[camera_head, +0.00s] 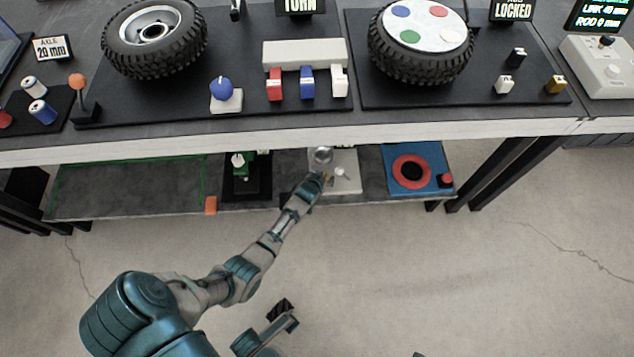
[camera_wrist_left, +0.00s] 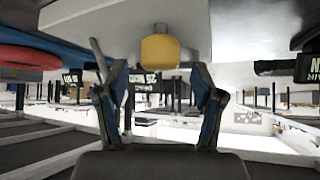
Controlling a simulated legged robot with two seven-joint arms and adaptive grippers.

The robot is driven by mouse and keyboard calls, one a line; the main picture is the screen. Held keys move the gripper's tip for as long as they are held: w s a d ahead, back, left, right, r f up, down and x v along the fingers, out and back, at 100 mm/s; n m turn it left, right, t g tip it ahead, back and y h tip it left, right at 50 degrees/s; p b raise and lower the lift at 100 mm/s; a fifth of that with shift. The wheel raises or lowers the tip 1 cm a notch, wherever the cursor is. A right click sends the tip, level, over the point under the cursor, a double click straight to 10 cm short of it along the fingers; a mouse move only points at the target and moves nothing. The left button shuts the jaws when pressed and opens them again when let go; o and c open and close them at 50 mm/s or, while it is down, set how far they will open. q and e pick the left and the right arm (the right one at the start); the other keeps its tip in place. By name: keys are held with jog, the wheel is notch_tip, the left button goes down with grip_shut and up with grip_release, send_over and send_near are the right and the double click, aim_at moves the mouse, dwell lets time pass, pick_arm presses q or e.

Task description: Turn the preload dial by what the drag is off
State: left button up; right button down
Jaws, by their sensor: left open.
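The light grey panel (camera_head: 345,182) is on the lower shelf, with a round silver knob (camera_head: 322,155) and a small pale lever (camera_head: 340,173). My left gripper (camera_head: 318,181) is at the panel's left front part. In the wrist view, my left gripper (camera_wrist_left: 160,98) is open and its two fingers stand apart. A yellow knob (camera_wrist_left: 160,50) on the pale panel (camera_wrist_left: 125,20) lies just beyond and between the fingertips, not gripped. Which knob is the preload dial, I cannot tell.
Beside the panel are a black fixture with a green part (camera_head: 240,165) on the left and a blue plate with a red ring (camera_head: 388,160) on the right. The tabletop's front edge (camera_head: 400,127) overhangs the shelf. Tyres, switches and signs stand on top.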

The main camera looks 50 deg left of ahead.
pick_arm(q)
jog(key=v, duration=0.9)
jog(key=shift+f, duration=0.1)
